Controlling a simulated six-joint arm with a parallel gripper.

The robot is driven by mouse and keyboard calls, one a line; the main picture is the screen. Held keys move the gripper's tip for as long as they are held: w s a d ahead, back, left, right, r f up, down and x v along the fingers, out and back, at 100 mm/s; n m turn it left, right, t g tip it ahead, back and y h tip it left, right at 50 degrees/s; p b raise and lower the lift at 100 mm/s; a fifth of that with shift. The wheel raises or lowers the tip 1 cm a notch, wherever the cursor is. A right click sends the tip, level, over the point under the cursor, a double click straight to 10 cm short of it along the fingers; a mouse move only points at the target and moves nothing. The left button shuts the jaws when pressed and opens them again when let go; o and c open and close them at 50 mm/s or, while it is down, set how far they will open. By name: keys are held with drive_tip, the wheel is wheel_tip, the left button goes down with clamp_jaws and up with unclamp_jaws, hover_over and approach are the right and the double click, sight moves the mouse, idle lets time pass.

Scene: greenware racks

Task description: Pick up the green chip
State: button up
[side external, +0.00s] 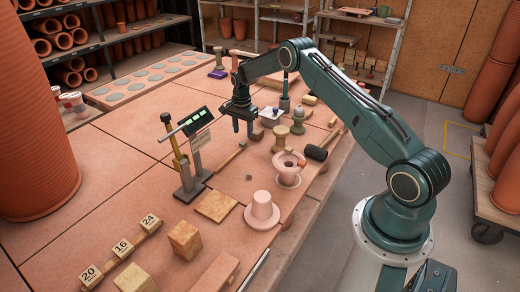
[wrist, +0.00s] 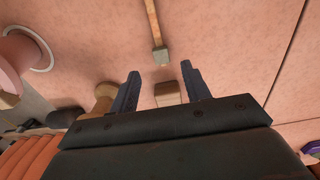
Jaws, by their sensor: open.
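I cannot clearly pick out a green chip. A small dull grey piece (side external: 249,177) lies alone on the table in the side view, too small to identify. My gripper (side external: 243,130) is above the table, pointing down. In the wrist view its two fingers (wrist: 160,72) are apart with nothing held. A brown block (wrist: 168,93) shows between and beyond them, apparently on the table. A wooden stick (wrist: 154,20) with a grey-green end (wrist: 160,56) lies just ahead of the fingertips.
A flanged clay piece (side external: 288,170), an upturned clay cup (side external: 262,212) and wooden spools (side external: 279,138) stand to the right and front. Numbered blocks (side external: 121,247) sit at front left. Open table lies left of the stand.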

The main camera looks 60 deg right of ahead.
sight(243, 143)
drive_tip(key=shift+w+f, duration=0.1)
drive_tip(key=shift+f, duration=2.4)
clamp_jaws()
